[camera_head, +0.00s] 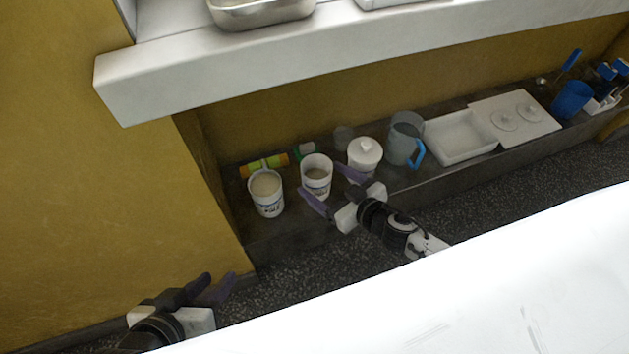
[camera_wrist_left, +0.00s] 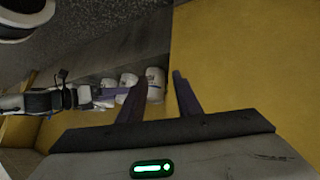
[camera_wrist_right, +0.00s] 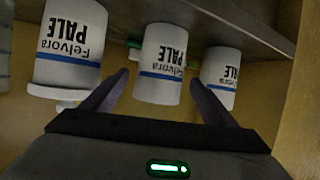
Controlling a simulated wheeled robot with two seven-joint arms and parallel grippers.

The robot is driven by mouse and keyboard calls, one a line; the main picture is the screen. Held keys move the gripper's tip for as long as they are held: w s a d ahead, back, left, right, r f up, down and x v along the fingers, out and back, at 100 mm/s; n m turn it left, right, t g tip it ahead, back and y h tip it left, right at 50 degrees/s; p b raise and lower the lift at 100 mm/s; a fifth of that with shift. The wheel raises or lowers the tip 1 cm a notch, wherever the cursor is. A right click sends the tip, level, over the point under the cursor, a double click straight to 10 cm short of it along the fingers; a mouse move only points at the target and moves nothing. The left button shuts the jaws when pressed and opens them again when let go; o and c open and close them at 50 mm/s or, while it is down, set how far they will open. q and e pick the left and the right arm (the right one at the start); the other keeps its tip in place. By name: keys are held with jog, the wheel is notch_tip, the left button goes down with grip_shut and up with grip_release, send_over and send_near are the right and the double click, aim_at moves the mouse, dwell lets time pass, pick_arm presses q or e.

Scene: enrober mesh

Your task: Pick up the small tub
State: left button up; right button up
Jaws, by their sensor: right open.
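Three white tubs stand on a low dark shelf: an open left tub (camera_head: 267,204) with pale contents, an open middle tub (camera_head: 316,164), and a tub with a white knobbed lid (camera_head: 364,154). In the right wrist view, upside down, all read "Felvora PALE"; the middle tub (camera_wrist_right: 160,50) is between the finger directions. I cannot tell which is the small tub. My right gripper (camera_head: 321,179) is open and empty, in front of the middle tub. My left gripper (camera_head: 211,284) is open and empty, low at the left, away from the tubs.
Behind the tubs lie a yellow-and-green item (camera_head: 258,165) and a clear jar (camera_head: 343,138). A jug (camera_head: 404,138) with a blue handle, a white tray (camera_head: 463,139) and a blue container (camera_head: 571,100) stand further right. A thick white ledge (camera_head: 250,70) overhangs the shelf.

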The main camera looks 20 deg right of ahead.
aim_at(308, 171)
jog(key=x, duration=0.2)
jog(key=shift+w+a+f+b, duration=0.1)
jog(key=shift+w+f+b, duration=0.1)
jog(key=shift+w+b, duration=0.15)
jog(key=b+x, duration=0.1)
jog(key=x, duration=0.1)
jog(key=b+x, duration=0.1)
jog(key=x, duration=0.1)
jog(key=shift+f, duration=0.4)
jog(key=shift+w+b, duration=0.3)
jog(key=shift+w, duration=0.05)
pick_arm(q)
jog(key=shift+w+d+r+t+h, duration=0.2)
jog(key=shift+d+r+h, duration=0.1)
jog(key=shift+d+r, duration=0.25)
jog(key=shift+w+d+r+t+h, duration=0.2)
jog(key=shift+d+r+h, duration=0.1)
jog(key=shift+d+r, duration=0.25)
pick_arm(e)
jog(key=c, duration=1.4)
